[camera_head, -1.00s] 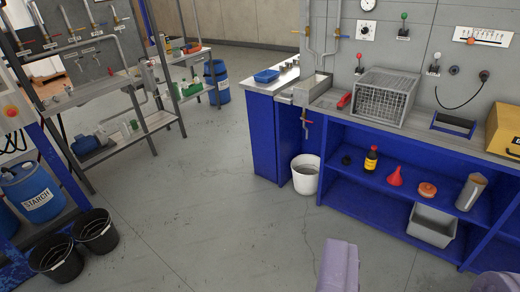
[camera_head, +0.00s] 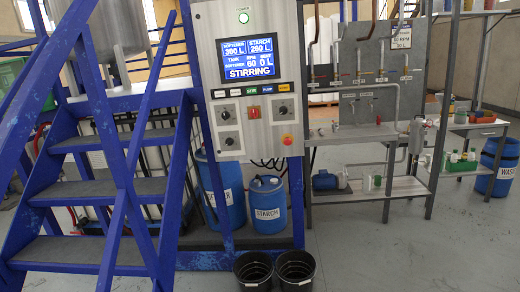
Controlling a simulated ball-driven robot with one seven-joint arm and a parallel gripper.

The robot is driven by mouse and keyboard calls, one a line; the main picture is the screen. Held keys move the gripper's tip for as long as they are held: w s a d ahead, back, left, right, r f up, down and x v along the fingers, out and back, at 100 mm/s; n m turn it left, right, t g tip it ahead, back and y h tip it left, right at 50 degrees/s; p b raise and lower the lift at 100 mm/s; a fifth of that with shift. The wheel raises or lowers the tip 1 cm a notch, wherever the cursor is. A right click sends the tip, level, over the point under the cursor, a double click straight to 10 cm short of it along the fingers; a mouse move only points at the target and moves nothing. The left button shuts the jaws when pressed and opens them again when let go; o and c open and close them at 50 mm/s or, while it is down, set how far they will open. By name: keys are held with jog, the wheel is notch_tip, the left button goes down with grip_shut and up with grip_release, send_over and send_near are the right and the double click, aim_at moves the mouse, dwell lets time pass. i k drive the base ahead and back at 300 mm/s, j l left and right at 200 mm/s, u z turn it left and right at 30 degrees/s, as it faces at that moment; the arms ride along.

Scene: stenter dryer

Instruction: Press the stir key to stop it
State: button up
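The control panel (camera_head: 207,135) is a grey box on a blue frame, left of the middle. Its blue screen (camera_head: 246,60) reads "STIRRING" at the bottom, with softener 300 L and starch 260 L at the top. Below the screen runs a row of small coloured keys. The stir key (camera_head: 252,91) looks green and sits mid-row, left of a dark pump key (camera_head: 268,89) and a yellow key (camera_head: 285,86). My gripper is out of view, so its state and distance from the panel do not show.
Blue steps (camera_head: 83,190) with a handrail stand left of the panel. Two black buckets (camera_head: 254,273) (camera_head: 296,270) stand on the floor below it. A blue starch drum (camera_head: 268,205) is under the panel. A pipe rack and bench (camera_head: 360,192) stand to the right. Floor at lower right is clear.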

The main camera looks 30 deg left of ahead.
aim_at(251, 90)
jog(key=i+j+u, duration=0.2)
jog(key=i+u, duration=0.55)
jog(key=i, duration=2.55)
